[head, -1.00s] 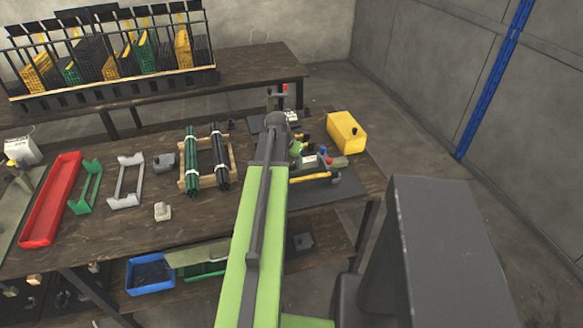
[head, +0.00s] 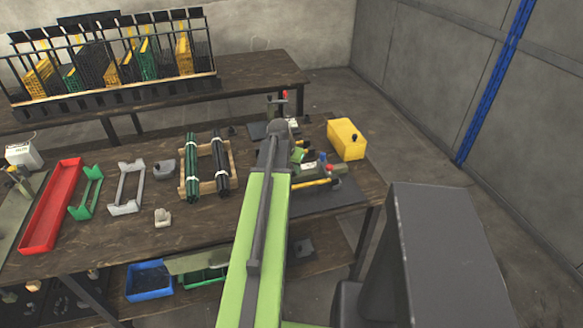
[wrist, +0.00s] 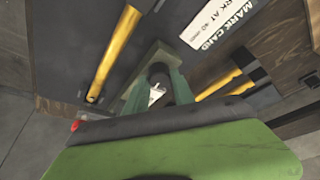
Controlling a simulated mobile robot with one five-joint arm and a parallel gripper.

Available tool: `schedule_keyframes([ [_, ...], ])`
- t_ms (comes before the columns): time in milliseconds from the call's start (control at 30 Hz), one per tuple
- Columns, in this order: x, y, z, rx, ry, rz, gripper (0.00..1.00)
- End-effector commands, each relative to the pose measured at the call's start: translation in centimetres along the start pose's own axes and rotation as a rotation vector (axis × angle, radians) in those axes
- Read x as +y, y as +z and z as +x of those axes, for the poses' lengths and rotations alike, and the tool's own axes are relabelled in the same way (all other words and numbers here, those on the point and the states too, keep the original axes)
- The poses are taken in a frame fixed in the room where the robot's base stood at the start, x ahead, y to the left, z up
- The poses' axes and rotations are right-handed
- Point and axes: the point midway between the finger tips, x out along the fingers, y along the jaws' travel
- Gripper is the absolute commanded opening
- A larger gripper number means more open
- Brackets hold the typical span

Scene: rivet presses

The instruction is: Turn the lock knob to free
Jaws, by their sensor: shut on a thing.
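In the wrist view, my gripper (wrist: 158,90) has its two green fingers around a dark round lock knob (wrist: 158,69). The fingers are shut on it, one on each side. A small white pointed mark (wrist: 155,95) shows between the fingers; which setting it points at cannot be read. Much of the knob is hidden by the fingers and the green wrist body. In the head view my arm covers the gripper and the knob, at the right part of the workbench (head: 120,235).
Yellow bars (wrist: 115,52) and a white mark card (wrist: 222,24) lie close around the gripper. A yellow box (head: 346,139) stands right of my arm. Dark green rods (head: 191,167) in a wooden cradle and a red tray (head: 50,208) are to the left.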

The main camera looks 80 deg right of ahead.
Motion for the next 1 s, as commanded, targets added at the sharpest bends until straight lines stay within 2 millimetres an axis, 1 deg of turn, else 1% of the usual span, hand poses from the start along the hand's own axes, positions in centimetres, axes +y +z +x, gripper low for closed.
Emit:
schedule_keyframes([
  [267, -0.02, -0.02, -0.03, 0.003, -0.081, -0.181, 0.00],
  [1000, 0.24, -0.36, 0.10, 0.002, -0.350, -0.830, 0.00],
])
